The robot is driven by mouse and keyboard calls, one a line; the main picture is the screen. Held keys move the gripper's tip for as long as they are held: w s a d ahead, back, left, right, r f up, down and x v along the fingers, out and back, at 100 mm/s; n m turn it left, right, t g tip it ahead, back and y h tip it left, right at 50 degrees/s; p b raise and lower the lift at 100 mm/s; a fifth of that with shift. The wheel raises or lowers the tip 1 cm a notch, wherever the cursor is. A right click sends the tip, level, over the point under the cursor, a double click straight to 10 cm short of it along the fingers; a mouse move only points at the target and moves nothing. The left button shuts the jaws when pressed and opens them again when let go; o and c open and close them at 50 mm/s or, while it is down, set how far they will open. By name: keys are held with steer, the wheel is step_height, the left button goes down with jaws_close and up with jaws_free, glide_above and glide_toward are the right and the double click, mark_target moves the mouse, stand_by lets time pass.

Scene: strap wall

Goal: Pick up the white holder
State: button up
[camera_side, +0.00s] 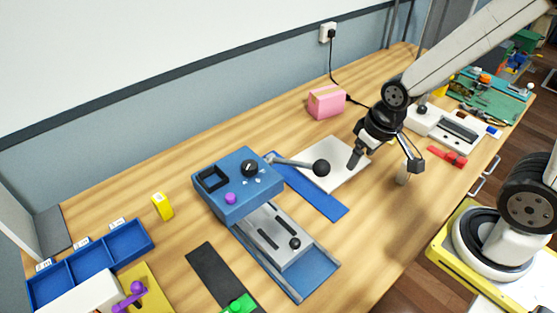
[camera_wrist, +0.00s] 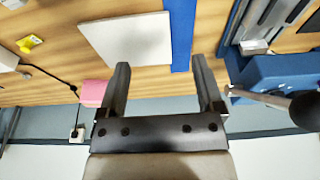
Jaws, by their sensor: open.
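A blue machine (camera_side: 236,183) with a black-knobbed lever stands left of the plate, beside a blue strip (camera_side: 310,190). A pink box (camera_side: 326,101) sits behind. A white device (camera_side: 448,128) and a red piece (camera_side: 447,156) lie to the right. The table's front edge is near.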

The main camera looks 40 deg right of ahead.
mark_target(403, 175)
steer(key=s+d+f+n+g+h, duration=0.2)
steer(key=d+f+n+h, duration=0.1)
steer(key=n, duration=0.1)
steer(key=s+d+f+n+g+h, duration=0.2)
steer(key=s+d+f+n+h, duration=0.1)
steer(key=s+d+f+n+g+h, duration=0.2)
steer(key=d+f+n+h, duration=0.1)
steer(key=n, duration=0.1)
steer(key=shift+s+f+n+h, duration=0.3)
steer(key=n+t+h, duration=0.1)
steer(key=w+d+f+n+t+h, duration=0.1)
steer(key=n, duration=0.1)
steer(key=w+d+f+n+h, duration=0.1)
steer(key=n, duration=0.1)
steer(key=shift+d+t, duration=0.1)
steer(key=shift+t, duration=0.3)
steer(key=shift+w+d+f+n+t+h, duration=0.1)
steer(key=shift+w+f+n+t+h, duration=0.2)
steer(key=shift+n, duration=0.2)
steer(key=shift+w+f+n+t+h, duration=0.15)
steer(key=shift+w+n+t+h, duration=0.1)
steer(key=shift+n+t, duration=0.2)
steer(key=shift+d, duration=0.1)
steer(key=shift+x, duration=1.2)
